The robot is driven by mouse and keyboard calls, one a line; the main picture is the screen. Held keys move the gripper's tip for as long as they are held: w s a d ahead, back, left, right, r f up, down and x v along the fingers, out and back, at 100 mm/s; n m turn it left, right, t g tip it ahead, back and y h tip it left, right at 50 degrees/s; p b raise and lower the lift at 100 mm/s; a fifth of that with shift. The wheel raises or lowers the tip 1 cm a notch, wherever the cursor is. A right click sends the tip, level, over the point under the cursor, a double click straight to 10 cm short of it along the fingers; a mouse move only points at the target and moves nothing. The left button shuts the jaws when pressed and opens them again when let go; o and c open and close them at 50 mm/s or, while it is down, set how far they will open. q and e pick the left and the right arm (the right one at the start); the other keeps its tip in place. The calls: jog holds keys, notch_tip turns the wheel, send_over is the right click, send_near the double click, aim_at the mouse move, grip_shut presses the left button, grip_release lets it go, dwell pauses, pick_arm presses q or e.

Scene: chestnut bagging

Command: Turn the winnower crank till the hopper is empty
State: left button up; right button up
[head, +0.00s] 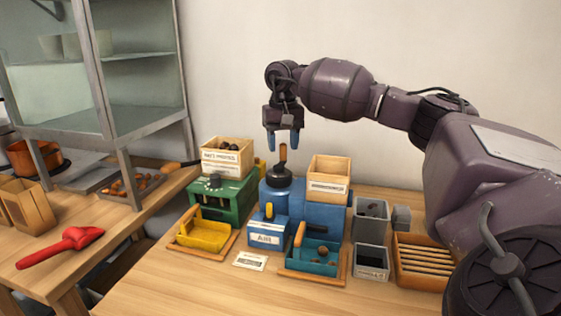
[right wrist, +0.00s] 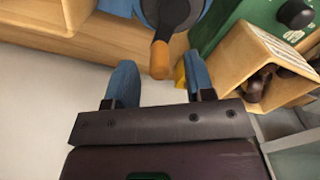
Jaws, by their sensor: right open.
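The blue winnower (head: 325,213) stands on the table with an open wooden hopper (head: 329,180) on top. The hopper's inner wall shows, but its floor is hidden. Its crank (head: 279,175) is a dark disc with an upright wooden handle (head: 282,152). My right gripper (head: 283,140) is open, fingers down, right above the handle. In the right wrist view the handle (right wrist: 160,60) shows between the two blue fingertips, with a gap on each side. A teal tray (head: 325,267) with a few brown chestnuts lies before the winnower. My left gripper is out of view.
A green machine (head: 235,200) with a chestnut-filled wooden box (head: 227,158) stands close on the left. A yellow tray (head: 205,236) lies before it. Grey bins (head: 371,240) and a slatted wooden tray (head: 425,262) stand on the right. A red scoop (head: 62,246) lies on the left table.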

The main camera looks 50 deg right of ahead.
jog(key=shift+r+p, duration=0.3)
jog(key=shift+r, duration=2.45)
jog(key=shift+c, duration=0.5)
grip_shut()
